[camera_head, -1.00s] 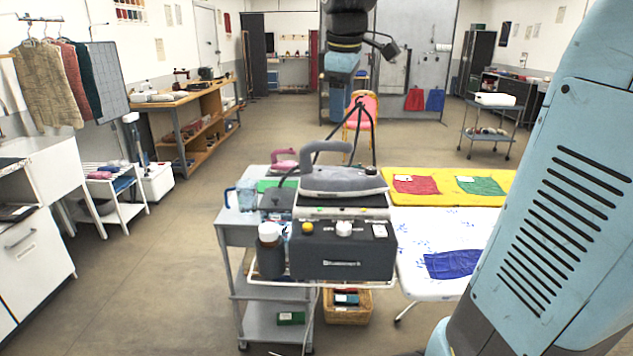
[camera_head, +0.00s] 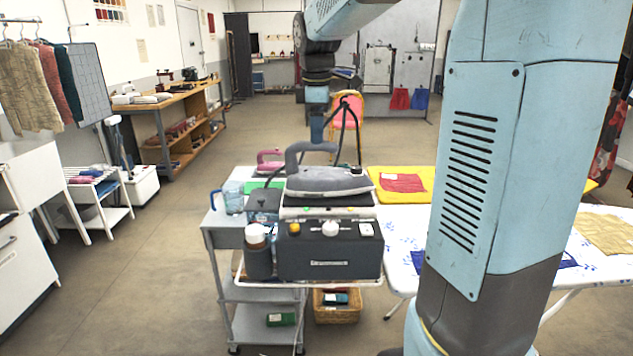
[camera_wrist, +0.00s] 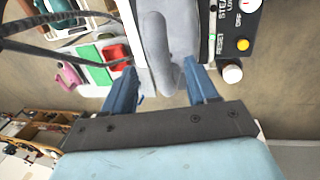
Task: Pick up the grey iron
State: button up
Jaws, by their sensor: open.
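The grey iron (camera_head: 330,181) rests on the dark steam station (camera_head: 328,252) at the front of the trolley. Its grey handle (camera_head: 292,158) arches up on top. In the wrist view the iron's handle (camera_wrist: 157,48) runs down toward the space between my two blue fingers. My gripper (camera_wrist: 165,90) is open, with one finger on each side of the handle's near end. In the head view my gripper (camera_head: 317,132) hangs just above the handle. I cannot tell whether the fingers touch it.
A pink iron (camera_head: 270,158) stands behind on the trolley (camera_head: 226,236). A blue jug (camera_head: 230,197) and a dark bottle (camera_head: 257,250) are close on the left. A cable stand (camera_head: 345,125) rises behind. A patterned ironing board (camera_head: 400,250) is on the right.

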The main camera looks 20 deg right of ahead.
jog(key=shift+w+f, duration=0.2)
jog(key=shift+f, duration=0.7)
jog(key=shift+w+f, duration=0.2)
jog(key=shift+f, duration=0.65)
jog(key=shift+w+f, duration=0.2)
jog(key=shift+f, duration=0.7)
jog(key=shift+c, duration=0.3)
jog(key=shift+r, duration=0.1)
grip_shut()
